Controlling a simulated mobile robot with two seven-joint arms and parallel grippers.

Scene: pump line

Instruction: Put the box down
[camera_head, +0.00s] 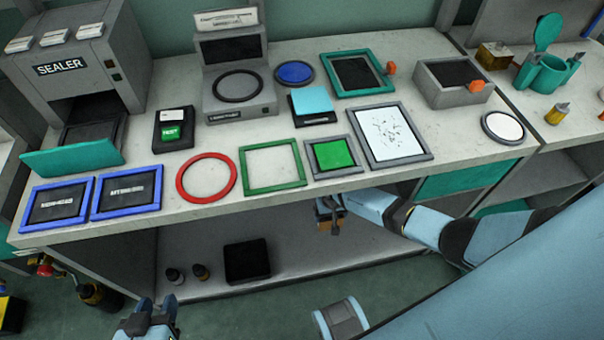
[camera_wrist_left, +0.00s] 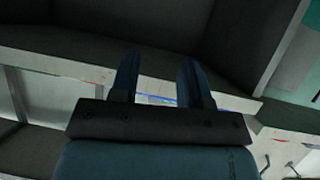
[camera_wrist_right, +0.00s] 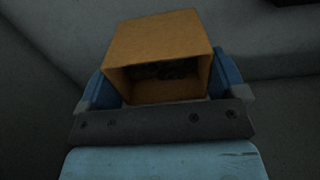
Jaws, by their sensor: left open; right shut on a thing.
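The box (camera_wrist_right: 158,40) is orange-brown, with an open side facing the right wrist camera and something dark and unclear inside. My right gripper (camera_wrist_right: 160,82) is shut on it, with a blue finger on each side. In the head view the box (camera_head: 323,209) shows only as a small orange patch at the right gripper (camera_head: 331,217), just below the bench's front edge and above the lower shelf (camera_head: 300,255). My left gripper (camera_head: 148,318) is open and empty, low in front of the bench; its two fingers (camera_wrist_left: 158,65) also show apart in the left wrist view.
The bench top (camera_head: 235,155) carries blue frames (camera_head: 127,192), a red ring (camera_head: 206,178), a green frame (camera_head: 272,167), a green square pad (camera_head: 333,154) and a white panel (camera_head: 390,133). A sealer (camera_head: 75,60) stands at left. The lower shelf holds a black box (camera_head: 247,261) and small bottles.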

